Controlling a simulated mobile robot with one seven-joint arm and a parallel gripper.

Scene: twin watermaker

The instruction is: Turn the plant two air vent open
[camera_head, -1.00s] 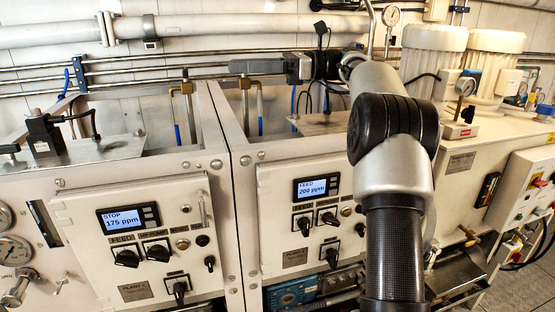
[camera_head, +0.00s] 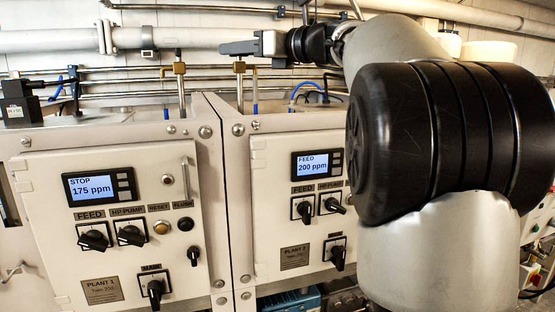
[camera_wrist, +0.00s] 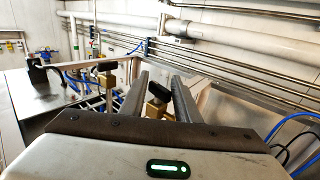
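The plant two air vent, a brass valve (camera_head: 239,68) on an upright pipe, stands behind the plant two panel (camera_head: 295,200) in the head view. My gripper (camera_head: 223,48) reaches in from the right, level, with its fingers just above the brass body. The vent's handle is hidden there. In the wrist view the vent's black handle (camera_wrist: 158,91) shows between the two fingers of my gripper (camera_wrist: 160,78), which are apart. I cannot tell whether they touch it. A matching brass valve (camera_head: 180,68) stands to the left, behind plant one; it also shows in the wrist view (camera_wrist: 106,78).
The plant one panel (camera_head: 112,215) carries a display reading STOP 175 ppm; the plant two display (camera_head: 318,164) reads FEED 200 ppm. A large white pipe (camera_head: 200,39) and thin metal pipes run along the wall behind. Blue tubes (camera_wrist: 285,125) lie at the right in the wrist view.

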